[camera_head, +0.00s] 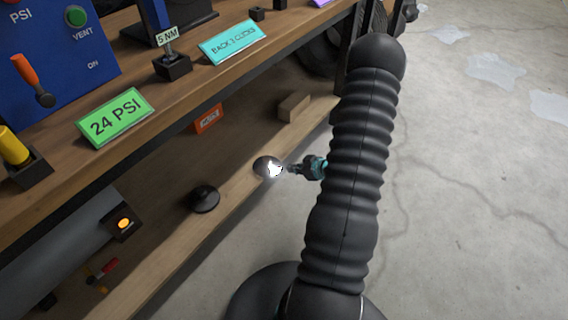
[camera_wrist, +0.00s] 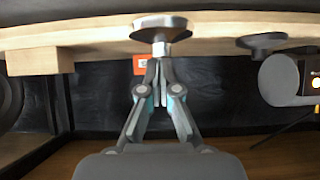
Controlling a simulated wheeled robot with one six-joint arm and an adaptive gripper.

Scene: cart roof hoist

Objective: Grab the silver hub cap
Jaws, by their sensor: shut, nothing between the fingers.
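The silver hub cap (camera_head: 261,163) is a shiny round disc on the front part of the wooden lower shelf, with a bright glint on it. In the wrist view the silver hub cap (camera_wrist: 160,23) is at the top centre, a flat disc with a short knob toward my fingers. My gripper (camera_head: 290,169) is just right of the cap in the head view, partly hidden by my arm. In the wrist view my gripper (camera_wrist: 159,66) has its fingertips together, close to the knob. I cannot tell whether they touch it. Nothing is held.
A similar dark cap (camera_head: 205,198) is on the lower shelf, left of the silver one. An orange box (camera_head: 209,119) and a wooden block (camera_head: 293,107) are behind. The upper bench (camera_head: 150,125) overhangs, with signs on it. Concrete floor (camera_head: 460,200) is open at right.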

